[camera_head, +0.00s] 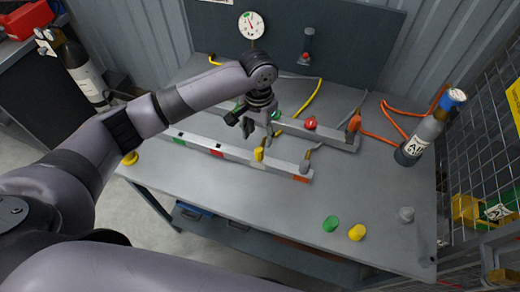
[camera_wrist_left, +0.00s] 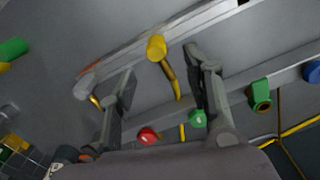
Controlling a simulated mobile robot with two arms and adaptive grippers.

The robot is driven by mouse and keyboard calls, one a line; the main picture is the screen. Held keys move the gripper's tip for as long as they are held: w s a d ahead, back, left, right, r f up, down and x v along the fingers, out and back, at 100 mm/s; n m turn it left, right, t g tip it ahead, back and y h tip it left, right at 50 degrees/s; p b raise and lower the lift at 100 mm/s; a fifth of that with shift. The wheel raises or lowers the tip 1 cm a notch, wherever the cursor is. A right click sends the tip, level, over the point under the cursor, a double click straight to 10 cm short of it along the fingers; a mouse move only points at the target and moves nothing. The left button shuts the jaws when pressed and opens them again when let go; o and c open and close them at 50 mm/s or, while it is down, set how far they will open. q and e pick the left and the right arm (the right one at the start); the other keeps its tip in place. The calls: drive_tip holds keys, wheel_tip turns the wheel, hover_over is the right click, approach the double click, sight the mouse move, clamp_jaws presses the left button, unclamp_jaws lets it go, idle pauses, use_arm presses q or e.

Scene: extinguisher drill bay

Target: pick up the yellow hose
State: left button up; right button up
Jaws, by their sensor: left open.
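A yellow hose end (camera_head: 258,154) with a thick yellow cap stands at the front rail on the table. In the left wrist view the yellow hose end (camera_wrist_left: 157,47) shows its cap and a short curved yellow length, between my finger lines. My left gripper (camera_head: 257,138) is open and empty, pointing down just above and behind the yellow cap; its fingers also show in the left wrist view (camera_wrist_left: 161,65), apart on either side. Whether they touch the hose, I cannot tell. A longer yellow hose length (camera_head: 312,101) lies behind, near the back panel. My right gripper is out of view.
The front rail (camera_head: 190,146) and back rail (camera_head: 335,136) carry coloured fittings. A red knob (camera_head: 310,123) is on the back rail. An orange hose (camera_head: 390,137) and air cylinder (camera_head: 420,138) are at right. Loose green (camera_head: 330,223) and yellow caps (camera_head: 357,232) lie on the clear front table.

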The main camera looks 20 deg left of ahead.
sight(259, 149)
use_arm(q)
wheel_tip(259, 149, down, 2)
drive_tip(key=shift+f, duration=0.1)
drive_tip(key=shift+s+d+f+p, duration=0.1)
drive_tip(key=shift+s+f+p, duration=0.05)
drive_tip(key=shift+f+p, duration=0.25)
wheel_tip(259, 149, down, 4)
drive_tip(key=shift+s+r+p, duration=0.1)
drive_tip(key=shift+r+p, duration=0.15)
drive_tip(key=shift+p, duration=0.3)
drive_tip(key=shift+d+f, duration=0.1)
drive_tip(key=shift+f, duration=0.3)
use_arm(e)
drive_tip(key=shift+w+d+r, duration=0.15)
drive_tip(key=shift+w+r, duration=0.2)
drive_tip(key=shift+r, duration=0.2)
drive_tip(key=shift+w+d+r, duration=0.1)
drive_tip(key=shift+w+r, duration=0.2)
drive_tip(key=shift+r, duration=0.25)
use_arm(q)
clamp_jaws()
